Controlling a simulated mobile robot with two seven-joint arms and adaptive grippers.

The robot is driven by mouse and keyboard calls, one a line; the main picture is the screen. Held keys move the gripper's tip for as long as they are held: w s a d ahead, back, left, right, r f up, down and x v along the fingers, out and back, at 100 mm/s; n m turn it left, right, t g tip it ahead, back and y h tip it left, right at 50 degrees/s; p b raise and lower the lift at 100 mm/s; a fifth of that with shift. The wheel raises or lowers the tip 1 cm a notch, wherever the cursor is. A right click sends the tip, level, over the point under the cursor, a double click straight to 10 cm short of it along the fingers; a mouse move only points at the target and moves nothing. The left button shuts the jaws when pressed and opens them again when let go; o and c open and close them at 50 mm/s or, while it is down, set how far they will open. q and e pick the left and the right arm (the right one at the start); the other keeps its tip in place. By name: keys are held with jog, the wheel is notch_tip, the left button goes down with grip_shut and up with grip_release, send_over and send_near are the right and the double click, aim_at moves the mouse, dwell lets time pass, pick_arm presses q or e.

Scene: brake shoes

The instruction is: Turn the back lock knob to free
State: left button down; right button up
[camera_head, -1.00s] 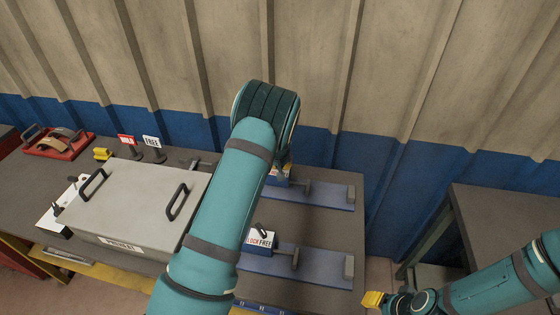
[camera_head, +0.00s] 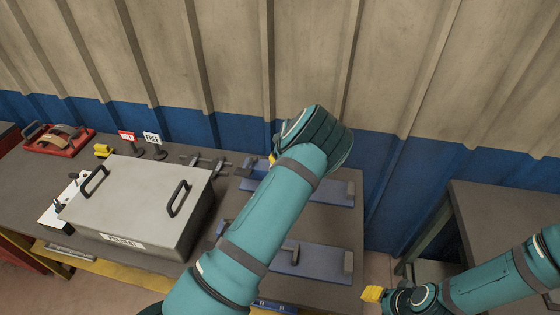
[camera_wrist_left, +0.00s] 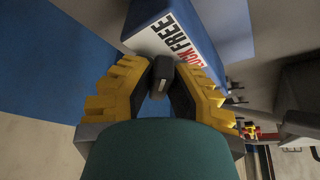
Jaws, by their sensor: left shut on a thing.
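The back lock is a blue block (camera_wrist_left: 150,22) with a white LOCK/FREE label (camera_wrist_left: 180,40) in the left wrist view. Its dark knob (camera_wrist_left: 162,72) sits between the yellow fingers of my left gripper (camera_wrist_left: 160,84), which are shut on it. Which word the knob points to cannot be told. In the head view my left arm hides the back lock and its knob; only a bit of yellow finger on my left gripper (camera_head: 272,158) shows. My right gripper (camera_head: 372,294) is at the lower right, away from the bench, partly seen.
The back blue rail (camera_head: 325,192) and front blue rail (camera_head: 318,262) lie on the bench. A grey lidded box (camera_head: 135,190) with two handles stands left of my left arm. HOLD (camera_head: 127,137) and FREE (camera_head: 152,139) signs stand behind it. A corrugated wall is close behind.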

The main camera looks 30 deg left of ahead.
pick_arm(q)
jog(key=shift+f, duration=0.1)
dwell(0.4)
jog(key=c, duration=0.9)
grip_release()
jog(key=shift+c, duration=0.2)
jog(key=v, duration=1.2)
